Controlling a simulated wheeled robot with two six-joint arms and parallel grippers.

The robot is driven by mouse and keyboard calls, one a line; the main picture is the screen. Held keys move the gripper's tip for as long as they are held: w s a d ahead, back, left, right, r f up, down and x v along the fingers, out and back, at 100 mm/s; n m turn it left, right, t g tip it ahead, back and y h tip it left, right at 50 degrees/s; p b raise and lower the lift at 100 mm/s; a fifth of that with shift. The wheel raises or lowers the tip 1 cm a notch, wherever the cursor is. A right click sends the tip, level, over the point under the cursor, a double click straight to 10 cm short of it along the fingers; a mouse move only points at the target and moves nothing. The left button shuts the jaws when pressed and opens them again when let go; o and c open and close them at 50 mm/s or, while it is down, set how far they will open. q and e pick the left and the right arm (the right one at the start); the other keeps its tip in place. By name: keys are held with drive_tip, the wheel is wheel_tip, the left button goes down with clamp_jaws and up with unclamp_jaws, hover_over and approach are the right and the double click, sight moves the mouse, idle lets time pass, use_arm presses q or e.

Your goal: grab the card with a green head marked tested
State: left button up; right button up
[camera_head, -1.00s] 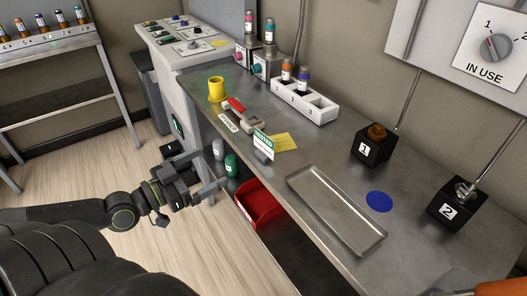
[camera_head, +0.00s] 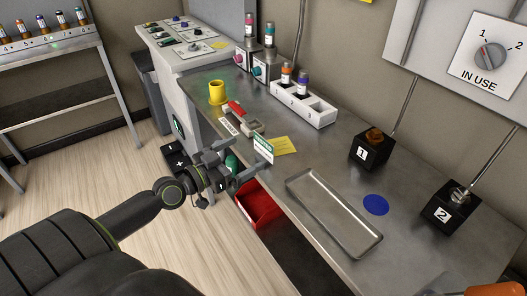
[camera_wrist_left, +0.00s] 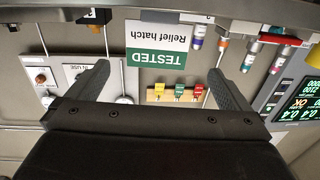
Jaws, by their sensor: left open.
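The card with a green head (camera_head: 263,150) stands tilted at the near edge of the metal bench in the head view. In the left wrist view the card (camera_wrist_left: 156,44) appears upside down, reading "TESTED" on green and "Relief hatch" on white. My left gripper (camera_head: 243,157) is open and empty, just left of the card. In the left wrist view the gripper's fingers (camera_wrist_left: 163,75) are spread, with the card seen between and beyond them. I cannot tell any contact.
A yellow note (camera_head: 285,145) lies right behind the card. A red-handled item (camera_head: 238,110) and a yellow cup (camera_head: 217,92) are farther left. A red bin (camera_head: 258,205) is below the bench edge. A metal tray (camera_head: 335,215) lies to the right.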

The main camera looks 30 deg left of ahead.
sight(263, 144)
use_arm(q)
drive_tip(key=x, duration=0.1)
drive_tip(key=p+x, duration=0.2)
drive_tip(key=shift+w+d+r, duration=0.3)
drive_tip(key=shift+w+d+f, duration=0.2)
drive_tip(key=shift+w, duration=0.4)
drive_tip(key=c, duration=1)
